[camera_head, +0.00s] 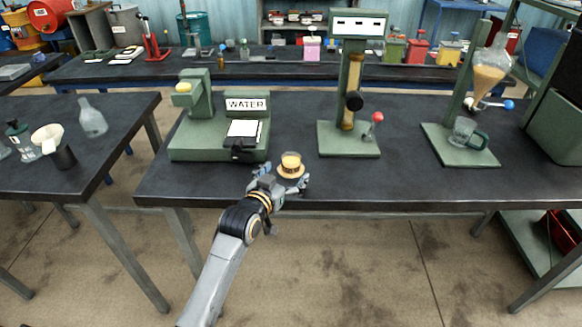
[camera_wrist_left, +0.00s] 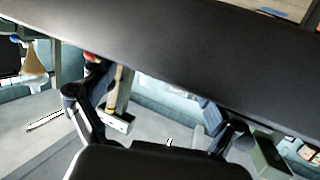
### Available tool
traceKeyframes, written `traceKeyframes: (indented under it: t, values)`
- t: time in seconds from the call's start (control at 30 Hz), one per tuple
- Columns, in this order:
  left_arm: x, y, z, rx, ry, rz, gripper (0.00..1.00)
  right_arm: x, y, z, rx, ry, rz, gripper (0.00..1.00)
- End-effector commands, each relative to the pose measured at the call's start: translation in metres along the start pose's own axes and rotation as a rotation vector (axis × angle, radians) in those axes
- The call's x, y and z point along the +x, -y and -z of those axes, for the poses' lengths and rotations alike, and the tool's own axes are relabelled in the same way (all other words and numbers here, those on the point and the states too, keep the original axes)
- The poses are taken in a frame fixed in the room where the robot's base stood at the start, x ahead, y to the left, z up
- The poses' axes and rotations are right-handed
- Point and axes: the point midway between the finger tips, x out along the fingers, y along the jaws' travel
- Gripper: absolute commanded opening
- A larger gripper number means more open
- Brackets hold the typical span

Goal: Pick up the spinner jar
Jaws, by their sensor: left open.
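A small round jar (camera_head: 291,163), amber on top with a pale tan rim, is near the front edge of the middle table; I take it for the spinner jar. My left gripper (camera_head: 282,182) is open at the table's front edge. Its fingers are spread on the near side of the jar and partly overlap it in the head view. I cannot tell whether they touch it. In the left wrist view the two fingers of the left gripper (camera_wrist_left: 153,122) are wide apart, and I cannot make out the jar between them. My right gripper is not in view.
The green WATER device (camera_head: 215,135) stands behind and left of the jar. A green press-like stand (camera_head: 348,138) with a red-knobbed lever is to the right. Farther right, a glass mug (camera_head: 466,133) stands below a flask (camera_head: 491,70). The front tabletop between is clear.

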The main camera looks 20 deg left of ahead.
Motion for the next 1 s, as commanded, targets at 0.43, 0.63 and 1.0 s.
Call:
traceKeyframes:
  t: [0.43, 0.63, 1.0]
  values:
    - [0.046, 0.003, 0.000, 0.000, 0.001, 0.000, 0.90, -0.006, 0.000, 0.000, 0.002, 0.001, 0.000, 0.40]
    - [0.046, 0.003, 0.000, 0.000, 0.001, 0.000, 0.88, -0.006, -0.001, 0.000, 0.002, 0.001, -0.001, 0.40]
    - [0.045, 0.003, 0.000, 0.000, 0.001, 0.000, 0.19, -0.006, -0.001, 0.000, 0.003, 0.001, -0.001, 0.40]
